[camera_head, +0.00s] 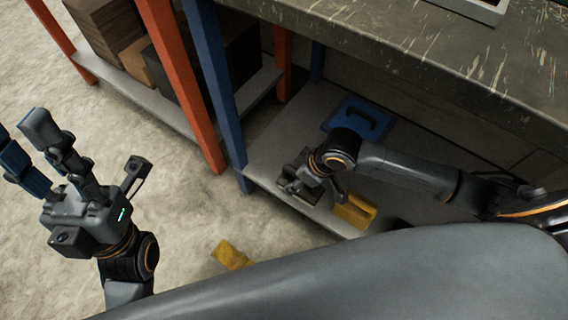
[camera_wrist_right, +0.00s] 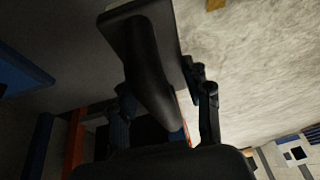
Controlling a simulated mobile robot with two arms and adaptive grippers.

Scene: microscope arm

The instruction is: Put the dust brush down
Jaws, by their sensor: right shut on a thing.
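The dust brush (camera_wrist_right: 150,65) is dark, with a broad flat part and a rounded handle, in the right wrist view. My right gripper (camera_wrist_right: 165,95) is shut on it, a finger on either side. In the head view my right gripper (camera_head: 297,178) is low, over the front edge of the lower shelf (camera_head: 275,140); the brush is hard to tell from the gripper there. I cannot tell whether the brush touches the shelf. My left gripper (camera_head: 22,140) is open and empty over the floor at the left, fingers pointing up.
A blue case (camera_head: 358,118) lies on the shelf behind my right gripper, and a yellow item (camera_head: 355,211) is at its front edge. Another yellow item (camera_head: 232,256) shows lower down. A blue post (camera_head: 216,80) stands left; the worn tabletop (camera_head: 440,50) overhangs. Some shelf is bare.

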